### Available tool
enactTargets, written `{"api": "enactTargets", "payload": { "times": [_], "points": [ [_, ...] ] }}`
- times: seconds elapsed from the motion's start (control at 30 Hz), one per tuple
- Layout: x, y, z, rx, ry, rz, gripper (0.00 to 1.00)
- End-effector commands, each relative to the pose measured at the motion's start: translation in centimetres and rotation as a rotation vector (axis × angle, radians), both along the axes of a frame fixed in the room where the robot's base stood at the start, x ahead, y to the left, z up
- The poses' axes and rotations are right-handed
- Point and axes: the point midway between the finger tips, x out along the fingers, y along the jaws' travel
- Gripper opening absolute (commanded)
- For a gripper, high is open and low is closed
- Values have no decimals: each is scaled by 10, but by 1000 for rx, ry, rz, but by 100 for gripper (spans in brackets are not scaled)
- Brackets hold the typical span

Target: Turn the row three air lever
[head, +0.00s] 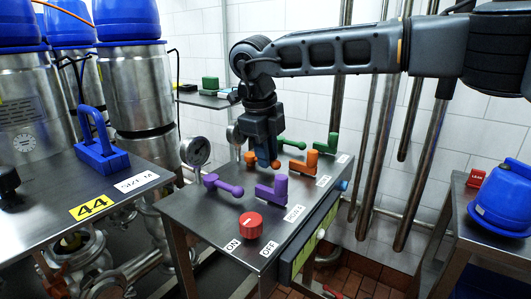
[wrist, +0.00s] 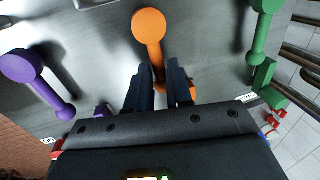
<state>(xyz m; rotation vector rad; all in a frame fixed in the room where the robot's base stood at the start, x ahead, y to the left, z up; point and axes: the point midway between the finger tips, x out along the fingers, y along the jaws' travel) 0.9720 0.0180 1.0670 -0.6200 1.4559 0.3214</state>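The steel valve table carries three coloured rows of levers. The front row has a purple lever (head: 223,186) and an angled purple lever (head: 272,189). The middle row has an orange lever (wrist: 149,27) and an angled orange lever (head: 302,166). The far row has a green lever (head: 291,144) and an angled green lever (head: 327,145). Row labels along the right edge are too small to read surely. My gripper (wrist: 156,70) points down over the orange lever. Its fingers are apart, one on each side of the orange stem; contact cannot be told.
A red knob (head: 251,224) between ON and OFF labels sits at the table's front. Gauges (head: 195,150) stand along the left edge. A side bench with a blue handled block (head: 100,154) is at left, and a blue container (head: 503,203) is at right. Pipes run along the wall.

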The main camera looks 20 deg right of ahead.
Motion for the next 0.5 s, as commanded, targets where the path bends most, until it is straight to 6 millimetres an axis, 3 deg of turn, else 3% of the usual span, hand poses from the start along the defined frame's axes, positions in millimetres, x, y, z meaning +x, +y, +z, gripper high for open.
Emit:
{"api": "enactTargets", "payload": {
  "times": [0.2, 0.5],
  "points": [
    [-1, 0, -1, -1, 3, 2, 40],
    [0, 2, 4, 1, -1, 4, 40]
  ]
}}
